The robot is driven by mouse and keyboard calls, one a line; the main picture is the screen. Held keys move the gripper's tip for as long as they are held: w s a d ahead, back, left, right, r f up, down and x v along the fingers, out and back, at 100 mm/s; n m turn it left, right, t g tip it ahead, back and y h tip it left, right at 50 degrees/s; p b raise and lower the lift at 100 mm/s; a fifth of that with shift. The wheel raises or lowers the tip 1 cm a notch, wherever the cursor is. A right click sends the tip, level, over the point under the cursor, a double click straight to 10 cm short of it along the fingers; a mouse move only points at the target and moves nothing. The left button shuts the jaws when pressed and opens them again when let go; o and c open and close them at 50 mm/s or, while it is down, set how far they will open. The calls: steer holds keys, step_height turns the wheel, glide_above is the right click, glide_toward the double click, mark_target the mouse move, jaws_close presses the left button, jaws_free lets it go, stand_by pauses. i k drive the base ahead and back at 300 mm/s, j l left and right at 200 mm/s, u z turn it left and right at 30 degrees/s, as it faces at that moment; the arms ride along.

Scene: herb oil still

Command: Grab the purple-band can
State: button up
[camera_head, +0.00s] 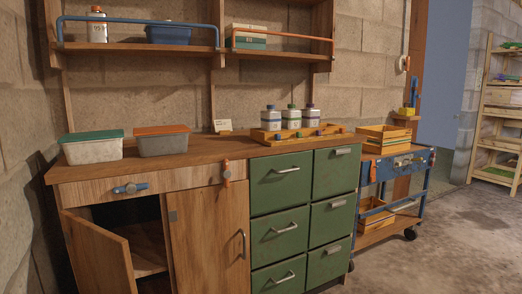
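The right can (311,117) has a top that looks purple. The left can (270,118) looks dark blue at the top, and the middle can (291,118) looks green. The bands are too small to tell the blue and purple apart with certainty. The cans' lower parts are partly hidden by the rack (290,138). My gripper is not in view.
Two lidded tubs, one green-lidded (92,148) and one orange-lidded (163,141), stand on the bench's left. The left cabinet door (97,254) hangs open. A shelf (140,48) is above. A blue cart (402,170) with wooden crates stands right. Floor at front right is clear.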

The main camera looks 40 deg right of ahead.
mark_target(310, 116)
steer(key=z, duration=1.7)
